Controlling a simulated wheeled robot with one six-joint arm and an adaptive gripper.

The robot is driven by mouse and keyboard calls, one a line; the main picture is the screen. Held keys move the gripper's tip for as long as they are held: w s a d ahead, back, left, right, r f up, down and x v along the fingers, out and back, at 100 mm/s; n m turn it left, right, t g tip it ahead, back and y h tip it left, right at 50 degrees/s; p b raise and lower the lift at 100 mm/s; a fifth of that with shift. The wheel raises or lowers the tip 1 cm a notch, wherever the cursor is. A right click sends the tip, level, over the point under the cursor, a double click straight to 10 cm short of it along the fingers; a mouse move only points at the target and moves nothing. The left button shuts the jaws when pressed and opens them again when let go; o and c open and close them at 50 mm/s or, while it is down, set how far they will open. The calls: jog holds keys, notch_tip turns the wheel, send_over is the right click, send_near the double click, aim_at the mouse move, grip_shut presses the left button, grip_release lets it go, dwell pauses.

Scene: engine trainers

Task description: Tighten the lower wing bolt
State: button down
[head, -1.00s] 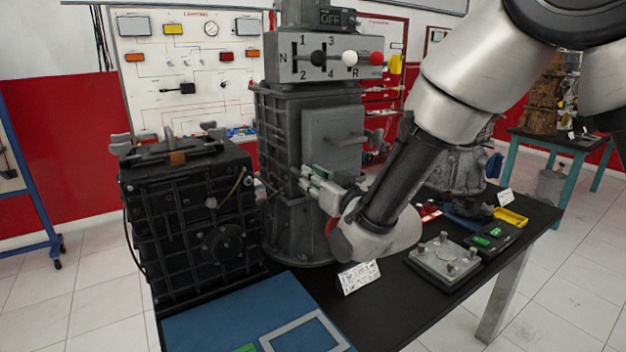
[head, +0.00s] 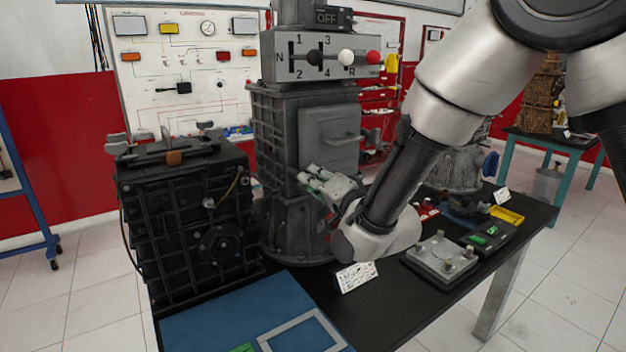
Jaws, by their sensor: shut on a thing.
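A tall dark grey housing (head: 262,130) stands on the black table, with a flat cover plate (head: 322,130) on its front. My wrist hides the housing's lower right side.
A black ribbed box (head: 180,225) with wing-shaped clamps on top stands close to the left of the housing. A blue mat (head: 215,318), a white label card (head: 357,276) and a grey metal plate with studs (head: 440,258) lie in front and right.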

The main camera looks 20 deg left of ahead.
jog(key=m, duration=0.5)
jog(key=shift+f, duration=0.35)
jog(key=shift+m, duration=0.4)
jog(key=c, duration=1.4)
grip_release()
jog(key=shift+c, duration=0.2)
jog(key=shift+d, duration=0.1)
jog(key=v, duration=0.7)
jog(key=shift+s+d, duration=0.1)
